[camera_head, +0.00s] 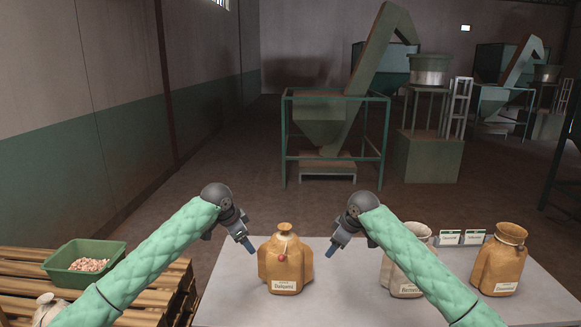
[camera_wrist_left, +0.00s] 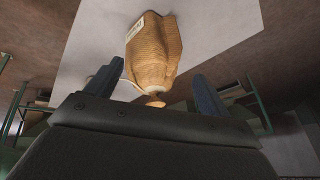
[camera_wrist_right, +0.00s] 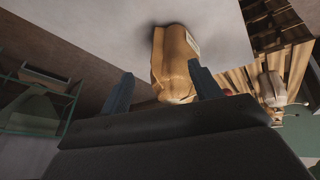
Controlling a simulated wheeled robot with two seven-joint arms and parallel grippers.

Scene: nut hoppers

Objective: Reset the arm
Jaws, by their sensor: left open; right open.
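My left gripper (camera_head: 249,246) hangs over the table's left part, beside the labelled brown sack (camera_head: 285,262). My right gripper (camera_head: 333,249) hangs on the other side of that sack, apart from it. In the left wrist view the fingers (camera_wrist_left: 158,88) are spread, with nothing held and the brown sack (camera_wrist_left: 152,55) beyond them. In the right wrist view the fingers (camera_wrist_right: 158,92) are also spread and empty, with a brown sack (camera_wrist_right: 172,62) beyond them.
A green crate (camera_head: 84,262) of nuts stands on pallets (camera_head: 165,290) at left. Hopper machinery (camera_head: 335,115) stands beyond.

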